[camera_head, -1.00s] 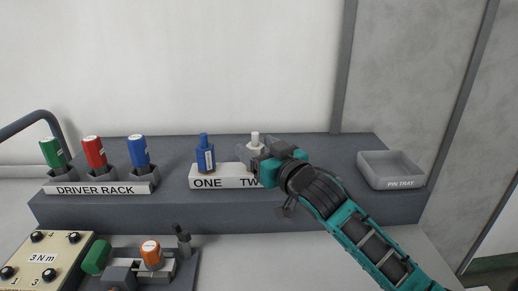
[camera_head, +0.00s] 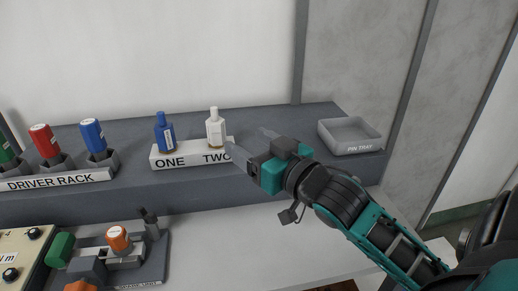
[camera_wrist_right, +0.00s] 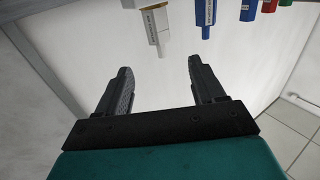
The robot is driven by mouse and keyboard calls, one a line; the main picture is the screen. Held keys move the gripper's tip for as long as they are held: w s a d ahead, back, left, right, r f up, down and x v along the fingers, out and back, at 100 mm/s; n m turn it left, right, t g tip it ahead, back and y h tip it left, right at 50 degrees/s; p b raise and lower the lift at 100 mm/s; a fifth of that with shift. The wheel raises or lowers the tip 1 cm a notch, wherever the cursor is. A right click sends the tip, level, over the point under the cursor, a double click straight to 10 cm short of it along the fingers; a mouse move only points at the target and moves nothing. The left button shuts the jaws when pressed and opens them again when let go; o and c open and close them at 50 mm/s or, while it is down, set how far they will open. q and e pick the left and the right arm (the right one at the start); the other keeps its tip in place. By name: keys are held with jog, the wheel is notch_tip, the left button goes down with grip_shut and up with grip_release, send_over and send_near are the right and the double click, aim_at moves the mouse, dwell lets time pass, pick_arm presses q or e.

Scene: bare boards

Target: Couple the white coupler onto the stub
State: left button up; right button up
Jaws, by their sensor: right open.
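The white coupler (camera_head: 216,130) looks like a small white bottle with a narrow neck. It stands upright at the place marked TWO on the white label block (camera_head: 178,160). In the right wrist view the white coupler (camera_wrist_right: 154,20) shows beyond the fingertips, between their lines. My right gripper (camera_head: 250,142) is open and empty, just right of the coupler and apart from it. Its two dark fingers also show in the wrist view (camera_wrist_right: 160,70). I cannot tell for sure which part is the stub; a dark upright peg (camera_head: 150,218) stands on the fixture below. My left gripper is not in view.
A blue bottle-shaped piece (camera_head: 165,133) stands at ONE. The driver rack (camera_head: 60,180) holds green, red and blue drivers at left. An empty pin tray (camera_head: 350,147) sits at right. A fixture (camera_head: 125,275) with green and orange knobs stands in front.

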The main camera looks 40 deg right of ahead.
jog(key=shift+s+d, duration=0.1)
jog(key=shift+s, duration=0.85)
